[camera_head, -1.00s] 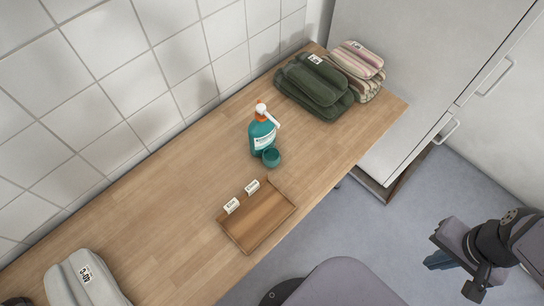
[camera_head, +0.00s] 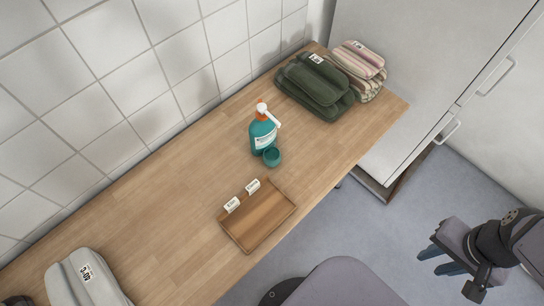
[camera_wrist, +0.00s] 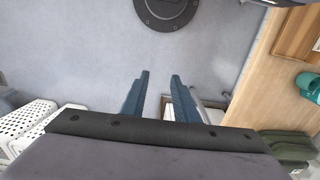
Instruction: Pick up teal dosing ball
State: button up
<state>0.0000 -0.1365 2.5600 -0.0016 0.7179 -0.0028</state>
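The teal dosing ball (camera_head: 272,157) is a small round cup on the wooden counter, close in front of a teal detergent bottle (camera_head: 263,134) with an orange collar and white pump top. I cannot tell whether they touch. Teal shapes also show at the right edge of the wrist view (camera_wrist: 308,84). My gripper (camera_head: 432,260) is off the counter, above the floor at the lower right, well apart from the ball. In the wrist view its two blue fingers (camera_wrist: 154,80) stand apart with nothing between them.
A wooden tray (camera_head: 234,238) with two labels lies in front of the ball. Green towels (camera_head: 315,88) and striped towels (camera_head: 359,62) lie at the counter's far end. A grey folded towel (camera_head: 85,280) lies at the lower left. A tiled wall (camera_head: 110,80) runs behind. White baskets (camera_wrist: 35,122) stand on the floor.

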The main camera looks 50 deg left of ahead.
jog(key=w+a+m+y+b, duration=0.1)
jog(key=w+a+m+b, duration=0.1)
jog(key=w+a, duration=0.7)
jog(key=m+g+y+b, duration=0.1)
jog(key=m+g+b, duration=0.2)
jog(key=m+g, duration=0.1)
send_near(270, 166)
jog(key=shift+w+p+x, duration=0.15)
jog(key=shift+p+x, duration=0.4)
jog(key=shift+x, duration=0.85)
jog(key=shift+w+p+x, duration=0.1)
jog(key=shift+p+x, duration=0.45)
jog(key=shift+x, duration=0.9)
grip_shut()
